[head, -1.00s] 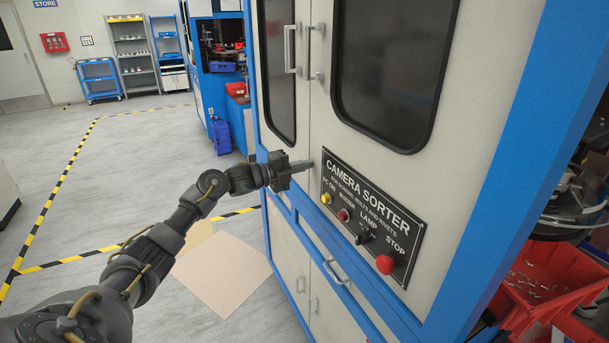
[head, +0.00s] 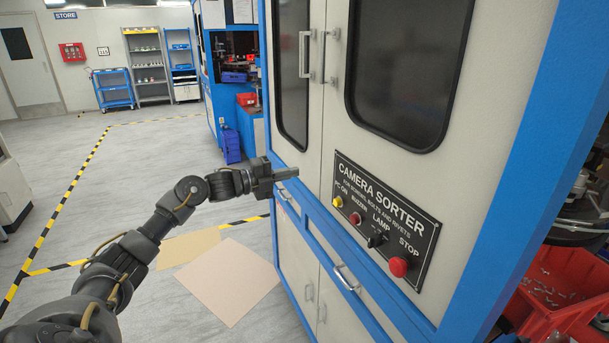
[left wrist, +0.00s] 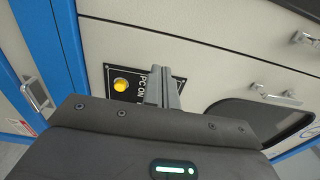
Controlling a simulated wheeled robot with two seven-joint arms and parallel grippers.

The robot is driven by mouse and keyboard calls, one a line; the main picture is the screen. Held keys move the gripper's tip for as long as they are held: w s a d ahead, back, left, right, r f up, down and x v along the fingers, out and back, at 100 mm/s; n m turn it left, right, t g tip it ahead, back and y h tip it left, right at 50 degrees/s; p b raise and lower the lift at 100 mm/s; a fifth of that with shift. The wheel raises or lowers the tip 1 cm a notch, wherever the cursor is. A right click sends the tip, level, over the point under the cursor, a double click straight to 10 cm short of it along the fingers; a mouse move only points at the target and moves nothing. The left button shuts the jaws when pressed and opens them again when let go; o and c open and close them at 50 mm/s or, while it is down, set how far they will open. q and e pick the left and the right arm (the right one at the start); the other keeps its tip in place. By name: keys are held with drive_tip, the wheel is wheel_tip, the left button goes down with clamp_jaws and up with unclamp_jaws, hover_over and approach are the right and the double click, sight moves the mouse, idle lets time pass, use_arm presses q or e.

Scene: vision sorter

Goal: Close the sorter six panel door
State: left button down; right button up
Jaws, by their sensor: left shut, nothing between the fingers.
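The camera sorter is a tall cream cabinet with blue frame. Its upper doors, a narrow left door (head: 311,115) and a wider right door (head: 335,135), each have a dark window and a metal handle (head: 304,55); they look closed, meeting at a thin seam. My left gripper (head: 296,172) is shut and empty, in front of the lower part of the left door; I cannot tell whether it touches. In the left wrist view its fingers (left wrist: 162,88) overlap the black control panel (left wrist: 112,78) beside a yellow button. My right gripper is not in view.
The control panel (head: 350,177) carries protruding buttons, including a red stop button (head: 398,267). A red bin (head: 565,290) with small parts stands at the right. Lower cabinet doors (head: 335,300) look closed. Open floor (head: 120,180) lies to the left.

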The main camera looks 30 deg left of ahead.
use_arm(q)
drive_tip(key=v, duration=0.2)
drive_tip(key=b+v, duration=0.1)
drive_tip(key=v, duration=0.2)
drive_tip(key=shift+s+a+f+b, duration=0.15)
drive_tip(key=shift+s+f+b, duration=0.05)
drive_tip(key=shift+s+b, duration=0.1)
